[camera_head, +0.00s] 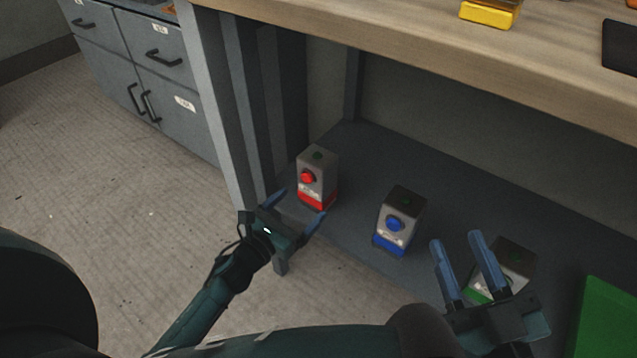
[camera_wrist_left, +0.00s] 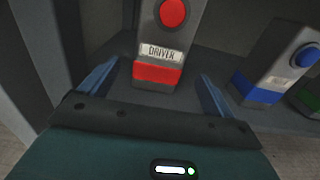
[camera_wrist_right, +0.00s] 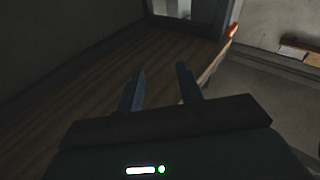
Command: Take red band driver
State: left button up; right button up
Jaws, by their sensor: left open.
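The red band driver (camera_head: 316,180) is a grey box with a red button and a red band at its base. It stands upright on the dark lower shelf under the workbench. In the left wrist view the driver (camera_wrist_left: 165,50) stands straight ahead, with a "DRIVER" label above the red band. My left gripper (camera_head: 302,208) is open, its fingers pointing at the driver's lower part, and it holds nothing. My right gripper (camera_head: 455,242) shows two parted fingers pointing up in front of the green-banded box, with nothing between them; its fingers also show in the right wrist view (camera_wrist_right: 160,87).
A blue-banded box (camera_head: 399,220) stands right of the driver, and a green-banded box (camera_head: 513,262) further right, partly hidden by my right gripper. A green bin (camera_head: 608,320) is at far right. The bench top (camera_head: 420,50) overhangs the shelf; a bench leg (camera_head: 222,110) stands left.

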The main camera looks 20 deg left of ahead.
aim_at(309, 196)
pick_arm(q)
jog(key=x, duration=0.3)
jog(key=shift+w+b, duration=0.25)
jog(key=shift+b, duration=0.1)
jog(key=b+x, duration=0.1)
jog(key=x, duration=0.2)
jog(key=shift+w+d, duration=0.1)
jog(key=shift+w, duration=0.2)
jog(key=shift+w+d, duration=0.15)
jog(key=shift+w, duration=0.15)
jog(key=c, duration=1.2)
jog(key=shift+r, duration=0.1)
jog(key=shift+c, duration=0.4)
pick_arm(e)
jog(key=shift+w+r+n+t+y, duration=0.25)
jog(key=shift+r+n+t+y, duration=0.05)
jog(key=shift+r+t+y, duration=0.15)
